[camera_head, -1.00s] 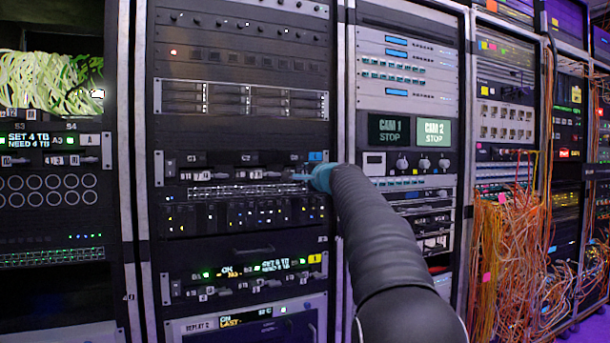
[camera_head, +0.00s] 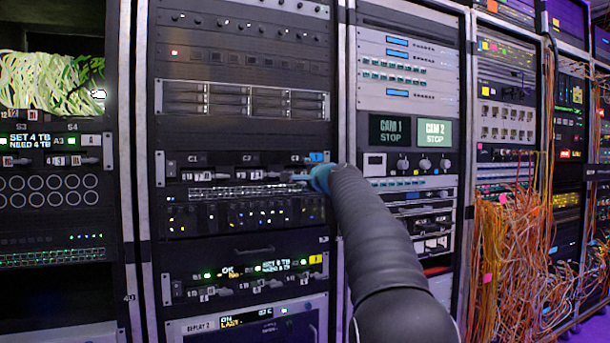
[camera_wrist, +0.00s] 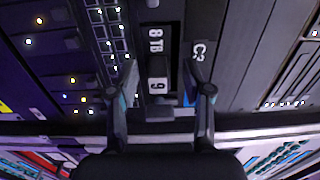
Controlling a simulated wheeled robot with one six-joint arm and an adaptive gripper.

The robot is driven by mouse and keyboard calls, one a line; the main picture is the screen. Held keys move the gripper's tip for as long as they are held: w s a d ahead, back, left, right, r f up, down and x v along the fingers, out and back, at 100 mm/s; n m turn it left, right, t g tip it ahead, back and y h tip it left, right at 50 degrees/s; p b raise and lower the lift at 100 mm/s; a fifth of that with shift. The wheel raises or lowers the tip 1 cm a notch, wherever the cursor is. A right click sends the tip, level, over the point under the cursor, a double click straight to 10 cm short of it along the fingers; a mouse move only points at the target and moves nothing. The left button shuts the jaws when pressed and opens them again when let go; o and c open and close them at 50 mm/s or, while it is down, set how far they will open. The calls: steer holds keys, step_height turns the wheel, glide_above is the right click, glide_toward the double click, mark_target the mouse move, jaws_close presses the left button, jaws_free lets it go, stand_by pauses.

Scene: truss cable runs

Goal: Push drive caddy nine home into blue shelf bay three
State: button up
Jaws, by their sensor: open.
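The blue-tagged shelf (camera_head: 316,157), labelled C1, C2 and C3, sits mid-height in the second rack. My gripper (camera_head: 305,178) is at its right end, by bay C3, and partly hides that bay. In the wrist view my gripper (camera_wrist: 158,92) is open, with one finger on each side of the caddy marked 9 (camera_wrist: 158,85). Other white-labelled caddies (camera_head: 205,176) sit in the shelf further left.
A row of dark modules with small lights (camera_head: 235,215) lies just below the shelf. A yellow-tagged shelf (camera_head: 316,259) with caddies is lower in the same rack. Loose orange cables (camera_head: 510,240) hang at the right.

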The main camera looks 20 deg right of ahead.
steer(key=shift+s, duration=0.1)
steer(key=s, duration=1.1)
steer(key=shift+s+d, duration=0.2)
steer(key=shift+s, duration=0.2)
